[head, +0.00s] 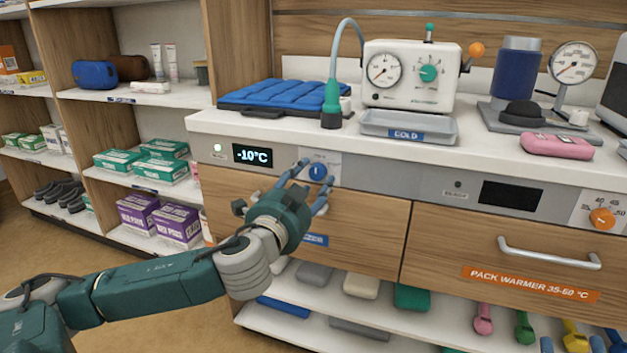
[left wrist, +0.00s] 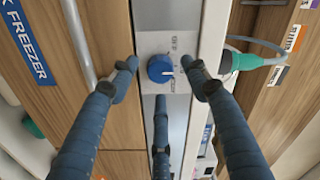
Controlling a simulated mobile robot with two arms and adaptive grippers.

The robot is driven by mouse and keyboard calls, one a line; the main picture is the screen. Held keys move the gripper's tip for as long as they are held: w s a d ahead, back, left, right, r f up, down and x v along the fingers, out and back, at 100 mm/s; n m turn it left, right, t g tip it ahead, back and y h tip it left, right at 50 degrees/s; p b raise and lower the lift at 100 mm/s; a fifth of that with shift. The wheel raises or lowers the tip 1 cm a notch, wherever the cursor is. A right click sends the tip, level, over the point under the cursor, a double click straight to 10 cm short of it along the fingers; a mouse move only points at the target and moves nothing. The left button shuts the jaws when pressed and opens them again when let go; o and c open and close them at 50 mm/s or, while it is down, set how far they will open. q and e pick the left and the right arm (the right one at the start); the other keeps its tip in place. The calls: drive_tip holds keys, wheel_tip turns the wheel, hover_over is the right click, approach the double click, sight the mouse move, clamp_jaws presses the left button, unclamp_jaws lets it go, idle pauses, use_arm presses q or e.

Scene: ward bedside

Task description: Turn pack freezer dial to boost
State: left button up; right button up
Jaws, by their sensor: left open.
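The blue pack freezer dial (head: 318,171) sits on a light plate in the grey panel under the counter edge. It also shows in the left wrist view (left wrist: 160,68), with a white pointer mark and small print on its plate that I cannot read. My left gripper (head: 313,184) is open in front of the dial. In the left wrist view its blue fingers stand on either side of the dial, with a third below it; whether they touch it I cannot tell. The display (head: 253,155) left of the dial reads -10°C. My right gripper is not in view.
An orange warmer dial (head: 602,218) and a dark display (head: 511,194) are farther right on the panel. The freezer drawer handle (left wrist: 78,40) runs near one finger. A grey tray (head: 408,128) and a white device (head: 411,75) stand on the counter above.

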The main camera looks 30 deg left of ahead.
use_arm(q)
drive_tip(key=shift+x, duration=0.9)
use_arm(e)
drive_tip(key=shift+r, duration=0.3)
use_arm(q)
drive_tip(key=shift+c, duration=0.2)
